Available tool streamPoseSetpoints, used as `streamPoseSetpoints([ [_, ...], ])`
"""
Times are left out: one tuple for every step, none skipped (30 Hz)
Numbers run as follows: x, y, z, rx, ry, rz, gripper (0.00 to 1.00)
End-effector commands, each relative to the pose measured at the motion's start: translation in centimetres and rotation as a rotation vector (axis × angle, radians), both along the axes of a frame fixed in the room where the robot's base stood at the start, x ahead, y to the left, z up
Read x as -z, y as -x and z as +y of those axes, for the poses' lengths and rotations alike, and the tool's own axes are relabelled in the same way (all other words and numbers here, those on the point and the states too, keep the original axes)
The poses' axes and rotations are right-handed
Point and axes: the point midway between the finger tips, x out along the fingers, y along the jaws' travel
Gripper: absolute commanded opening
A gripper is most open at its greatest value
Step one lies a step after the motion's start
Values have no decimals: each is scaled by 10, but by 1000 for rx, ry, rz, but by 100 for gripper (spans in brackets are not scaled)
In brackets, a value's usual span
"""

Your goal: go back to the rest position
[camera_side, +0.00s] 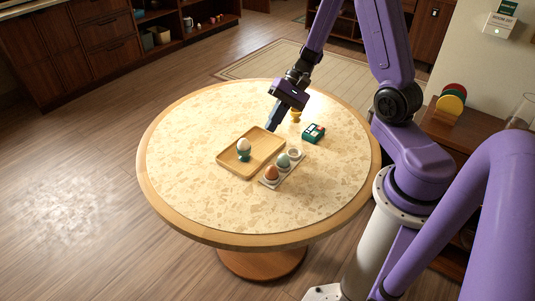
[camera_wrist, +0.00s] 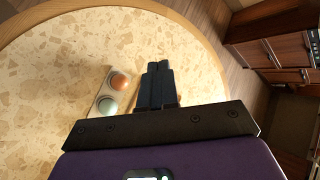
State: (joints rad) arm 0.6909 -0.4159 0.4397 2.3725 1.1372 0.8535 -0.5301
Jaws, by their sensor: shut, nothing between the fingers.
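My gripper (camera_side: 273,127) is above the round table (camera_side: 200,205), near the far edge of the wooden tray (camera_side: 228,165). Its dark fingers are shut with nothing between them and point down. In the wrist view, the closed fingers (camera_wrist: 158,66) are in the middle, with the stone-patterned tabletop behind them. No held object shows in either view.
A white egg (camera_side: 244,145) stands in a green cup on the tray. Beside it, a pale holder (camera_side: 265,183) carries a brown egg (camera_side: 272,172) and a pale green egg (camera_side: 284,160). A green box (camera_side: 313,133) and yellow cup (camera_side: 296,117) stand behind.

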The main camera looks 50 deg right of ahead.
Motion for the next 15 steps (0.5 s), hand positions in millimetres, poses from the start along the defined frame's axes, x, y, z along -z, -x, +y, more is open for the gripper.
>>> streamPoseSetpoints([
  [-6, 9, 14, -89, 17, -11, 0],
  [-9, 16, 21, -140, 29, -14, 0],
  [-13, 24, 29, -208, 44, -20, 0],
  [-16, 30, 36, -259, 55, -24, 0],
  [-18, 37, 41, -310, 68, -29, 0],
  [-22, 46, 48, -376, 86, -37, 0],
  [-24, 53, 53, -425, 99, -42, 0],
  [-27, 60, 57, -475, 112, -49, 0],
  [-30, 69, 62, -540, 132, -59, 0],
  [-32, 76, 66, -589, 146, -67, 0],
  [-34, 83, 69, -636, 161, -75, 0],
  [-37, 92, 72, -701, 182, -88, 0],
  [-39, 99, 75, -746, 197, -98, 0],
  [-41, 106, 77, -794, 213, -109, 0],
  [-44, 114, 79, -855, 235, -124, 0],
])
